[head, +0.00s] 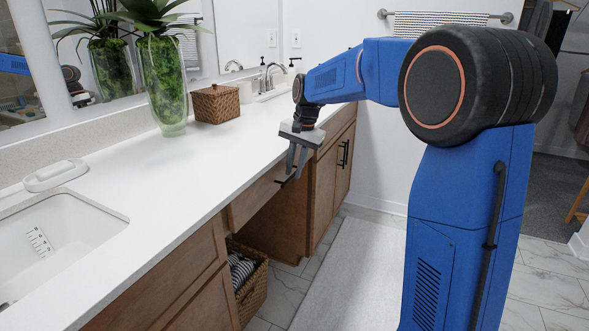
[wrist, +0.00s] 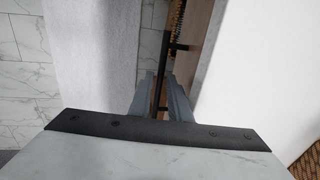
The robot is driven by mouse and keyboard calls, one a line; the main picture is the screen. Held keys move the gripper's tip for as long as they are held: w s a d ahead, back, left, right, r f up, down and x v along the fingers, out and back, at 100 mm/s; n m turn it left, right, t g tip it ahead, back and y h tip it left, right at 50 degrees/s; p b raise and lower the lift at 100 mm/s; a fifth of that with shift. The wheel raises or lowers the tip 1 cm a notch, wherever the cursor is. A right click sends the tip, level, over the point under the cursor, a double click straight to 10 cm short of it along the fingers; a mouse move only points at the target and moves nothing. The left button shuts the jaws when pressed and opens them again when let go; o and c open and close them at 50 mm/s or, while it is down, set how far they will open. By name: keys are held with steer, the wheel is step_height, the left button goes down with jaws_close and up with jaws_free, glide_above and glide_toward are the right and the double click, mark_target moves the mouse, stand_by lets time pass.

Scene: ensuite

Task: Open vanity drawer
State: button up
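The vanity drawer (head: 250,202) is a brown wooden front just under the white countertop, above the open knee space. It looks shut. Its dark bar handle (wrist: 164,75) runs lengthwise between my fingers in the wrist view, with its mounts against the wood front. My gripper (head: 291,175) points down in front of the drawer, at the counter's edge. In the wrist view my gripper (wrist: 158,80) has its two grey fingers apart, one on each side of the handle, with a gap visible. Most of the handle is hidden by my fingers in the head view.
The white countertop (head: 205,165) holds a vase with a plant (head: 166,85), a woven box (head: 216,104) and a sink (head: 50,240). A basket with towels (head: 252,290) stands under the drawer. A pale rug (head: 345,265) covers clear floor before the vanity.

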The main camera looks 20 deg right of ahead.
jaws_close()
steer(key=s+d, duration=2.1)
steer(key=d, duration=0.2)
steer(key=shift+d, duration=0.15)
jaws_free()
steer(key=shift+r, duration=0.1)
